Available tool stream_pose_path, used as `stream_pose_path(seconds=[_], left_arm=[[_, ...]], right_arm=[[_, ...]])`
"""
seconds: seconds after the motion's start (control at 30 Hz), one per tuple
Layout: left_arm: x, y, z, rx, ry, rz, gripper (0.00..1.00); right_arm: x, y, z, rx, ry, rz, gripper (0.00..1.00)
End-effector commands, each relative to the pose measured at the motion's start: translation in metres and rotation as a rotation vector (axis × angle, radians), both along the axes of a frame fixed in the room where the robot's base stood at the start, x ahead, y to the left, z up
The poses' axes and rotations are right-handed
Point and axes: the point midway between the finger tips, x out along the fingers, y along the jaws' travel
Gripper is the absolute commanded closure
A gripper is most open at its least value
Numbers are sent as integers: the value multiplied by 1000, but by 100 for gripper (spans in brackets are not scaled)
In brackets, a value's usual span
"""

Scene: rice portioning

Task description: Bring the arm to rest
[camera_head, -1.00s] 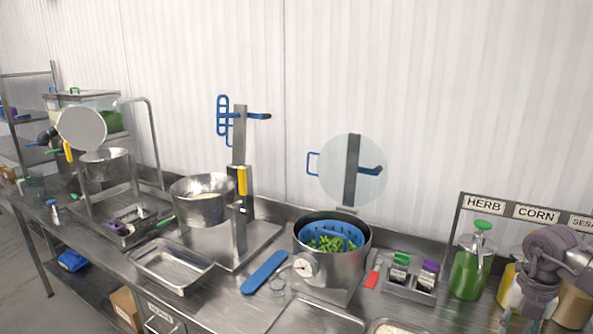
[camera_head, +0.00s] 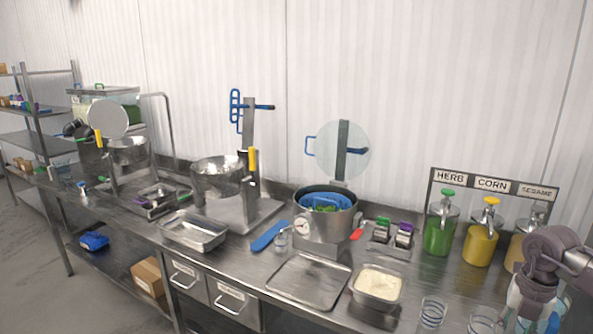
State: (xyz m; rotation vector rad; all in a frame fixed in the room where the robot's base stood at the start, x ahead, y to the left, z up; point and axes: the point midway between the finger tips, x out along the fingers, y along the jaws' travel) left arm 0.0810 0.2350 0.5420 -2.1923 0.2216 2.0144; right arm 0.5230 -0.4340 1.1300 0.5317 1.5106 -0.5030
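My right gripper (camera_head: 535,290) is at the lower right edge of the camera_head view, in front of the sesame dispenser. Its fingers are partly cut off and blend with the things behind, so I cannot tell whether it is open or shut. My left gripper is not in view. A steel pan of rice (camera_head: 378,285) sits on the counter at the front, left of my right arm.
Herb (camera_head: 440,232), corn (camera_head: 481,243) and sesame (camera_head: 516,250) dispensers stand at the right. A flat empty tray (camera_head: 309,280), a blue paddle (camera_head: 269,236) and clear glasses (camera_head: 432,312) lie along the counter. A mixing bowl stand (camera_head: 220,180) is left of the pot.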

Motion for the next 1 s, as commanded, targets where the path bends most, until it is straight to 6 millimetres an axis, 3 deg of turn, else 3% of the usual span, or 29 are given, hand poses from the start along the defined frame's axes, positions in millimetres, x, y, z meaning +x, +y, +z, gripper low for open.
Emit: stream_pose_path(seconds=[0.37,0.57,0.67,0.77,0.83,0.9,1.0], left_arm=[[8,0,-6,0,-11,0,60],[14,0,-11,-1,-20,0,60],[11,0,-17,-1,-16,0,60],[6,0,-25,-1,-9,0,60],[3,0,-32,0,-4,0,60],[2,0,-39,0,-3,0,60],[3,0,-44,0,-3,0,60]], right_arm=[[18,55,-42,220,-30,55,67],[33,110,-79,452,-75,65,67],[42,148,-105,623,-115,36,67],[55,195,-144,868,-186,-75,67],[66,221,-183,1051,-263,-252,67],[71,227,-232,1173,-343,-504,67],[62,212,-303,1209,-420,-847,67]])
